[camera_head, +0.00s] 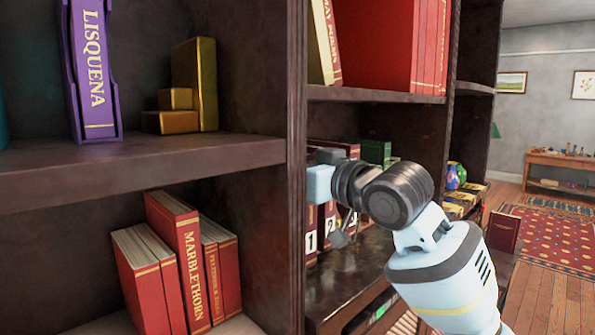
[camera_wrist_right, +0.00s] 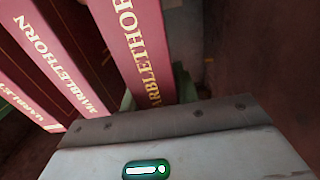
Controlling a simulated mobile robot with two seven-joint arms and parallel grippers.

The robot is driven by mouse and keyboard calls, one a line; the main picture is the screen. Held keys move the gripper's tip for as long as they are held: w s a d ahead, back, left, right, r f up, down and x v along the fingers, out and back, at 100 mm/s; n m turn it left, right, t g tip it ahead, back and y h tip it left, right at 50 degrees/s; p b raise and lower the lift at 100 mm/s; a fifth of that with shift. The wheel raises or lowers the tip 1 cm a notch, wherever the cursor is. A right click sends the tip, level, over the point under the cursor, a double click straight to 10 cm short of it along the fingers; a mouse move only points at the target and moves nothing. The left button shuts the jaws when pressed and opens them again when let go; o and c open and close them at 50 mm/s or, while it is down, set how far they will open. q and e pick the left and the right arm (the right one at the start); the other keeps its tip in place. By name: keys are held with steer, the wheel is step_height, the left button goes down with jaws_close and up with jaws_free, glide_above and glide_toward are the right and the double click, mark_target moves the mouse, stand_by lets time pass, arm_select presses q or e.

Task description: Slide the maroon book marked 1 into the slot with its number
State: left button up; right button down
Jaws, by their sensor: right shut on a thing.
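The maroon book marked 1 (camera_head: 311,215) stands upright at the left end of a row on the lower middle shelf, its white number low on the spine. A maroon book marked 2 (camera_head: 330,222) stands just right of it. My right gripper (camera_head: 343,236) is at this row, shut on the book marked 1; its wrist covers much of the row and the contact is mostly hidden. In the right wrist view, maroon spines lettered MARBLETHORN (camera_wrist_right: 138,45) rise close in front of the gripper body, the fingertips out of sight. My left gripper is not in view.
A dark upright panel (camera_head: 296,130) stands close left of the row, and a shelf board (camera_head: 375,95) lies above. Green boxes (camera_head: 374,151) stand behind my wrist. Another maroon book (camera_head: 503,232) stands at the right.

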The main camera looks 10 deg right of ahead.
steer(key=shift+w+a+r, duration=0.2)
steer(key=shift+w+a, duration=0.3)
steer(key=shift+w, duration=0.1)
steer(key=c, duration=1)
jaws_free()
steer(key=shift+o, duration=0.2)
steer(key=shift+w+f, duration=0.1)
steer(key=shift+f, duration=0.2)
steer(key=v, duration=0.8)
steer(key=shift+a+r, duration=0.1)
steer(key=shift+r, duration=0.05)
